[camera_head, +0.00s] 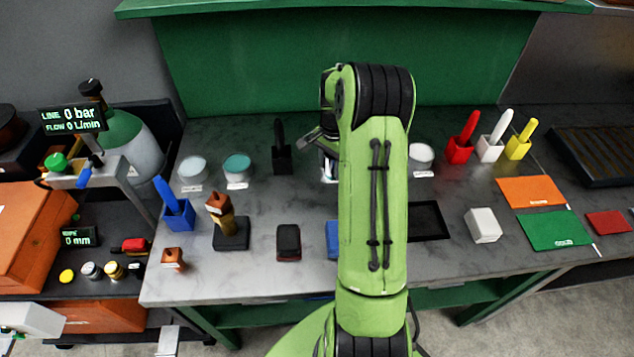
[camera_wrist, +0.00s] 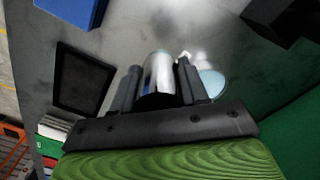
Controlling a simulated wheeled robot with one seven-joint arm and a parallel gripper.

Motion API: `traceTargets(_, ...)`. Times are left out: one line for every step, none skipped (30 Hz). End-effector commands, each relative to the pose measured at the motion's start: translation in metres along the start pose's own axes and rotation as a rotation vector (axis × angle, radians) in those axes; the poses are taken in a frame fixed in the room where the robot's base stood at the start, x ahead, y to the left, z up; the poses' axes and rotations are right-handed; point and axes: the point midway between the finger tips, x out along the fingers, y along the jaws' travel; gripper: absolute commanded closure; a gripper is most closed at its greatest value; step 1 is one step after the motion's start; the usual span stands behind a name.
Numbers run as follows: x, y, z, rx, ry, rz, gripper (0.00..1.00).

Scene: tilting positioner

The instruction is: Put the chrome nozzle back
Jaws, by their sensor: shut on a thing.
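My gripper (camera_wrist: 160,78) shows in the wrist view, with its two dark fingers closed on the sides of a shiny chrome cylinder, the chrome nozzle (camera_wrist: 158,66). The nozzle stands out between the fingers, over the grey worktop. Its lower end is hidden by the gripper body. In the head view my arm covers most of the gripper, and only a bright bit of the nozzle (camera_head: 328,168) shows left of the arm. I cannot tell whether it touches the worktop.
A black tray (camera_head: 428,221) and a white block (camera_head: 483,225) lie right of my arm. A black upright holder (camera_head: 281,160), a black block (camera_head: 288,242) and a brown-topped piece on a black stand (camera_head: 231,234) are to the left. The green back wall (camera_head: 250,70) stands behind.

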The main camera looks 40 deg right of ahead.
Motion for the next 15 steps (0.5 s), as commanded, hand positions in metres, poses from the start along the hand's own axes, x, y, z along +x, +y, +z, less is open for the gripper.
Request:
traceTargets(0.012, 0.002, 0.000, 0.001, -0.004, 0.006, 0.87)
traceTargets(0.020, 0.002, 0.001, 0.001, -0.006, 0.007, 0.87)
traceTargets(0.030, 0.002, 0.000, 0.001, -0.006, 0.006, 0.87)
traceTargets(0.037, 0.001, 0.000, 0.000, -0.006, 0.006, 0.87)
traceTargets(0.043, 0.001, 0.001, 0.000, -0.005, 0.005, 0.87)
traceTargets(0.050, 0.001, 0.000, -0.001, -0.005, 0.004, 0.87)
traceTargets(0.054, 0.001, 0.000, -0.001, -0.004, 0.003, 0.87)
traceTargets(0.057, 0.001, 0.000, -0.001, -0.004, 0.003, 0.87)
traceTargets(0.062, 0.001, 0.000, -0.001, -0.004, 0.003, 0.87)
traceTargets(0.066, 0.001, 0.000, -0.001, -0.004, 0.003, 0.87)
traceTargets(0.071, 0.001, 0.000, -0.001, -0.004, 0.004, 0.87)
traceTargets(0.078, 0.001, 0.000, -0.001, -0.005, 0.004, 0.87)
traceTargets(0.084, 0.001, 0.000, -0.001, -0.005, 0.004, 0.87)
traceTargets(0.090, 0.001, 0.000, -0.001, -0.004, 0.004, 0.87)
traceTargets(0.094, 0.001, -0.001, -0.001, -0.004, 0.004, 0.87)
